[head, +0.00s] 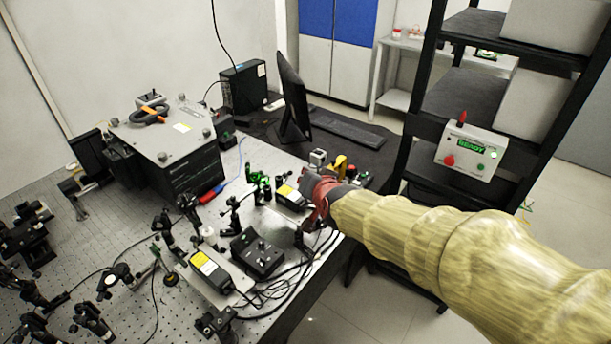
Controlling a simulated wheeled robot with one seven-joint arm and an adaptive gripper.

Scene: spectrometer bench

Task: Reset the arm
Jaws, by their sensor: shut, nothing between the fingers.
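My arm, in a yellow cloth sleeve, reaches in from the right edge of the head view. My gripper (316,204), at its reddish-brown end, is over the right edge of the optical bench (95,215). It is shut and holds nothing that I can see. Its fingertips are small and partly hidden against the dark cables and devices behind. I cannot tell whether it touches anything on the bench.
Yellow-labelled controllers (212,268), a black box (257,252), cables and optical mounts crowd the bench by my gripper. A large dark instrument (170,150) and a monitor (293,98) stand behind. A black shelf rack (420,110) with a control box (470,152) is at right.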

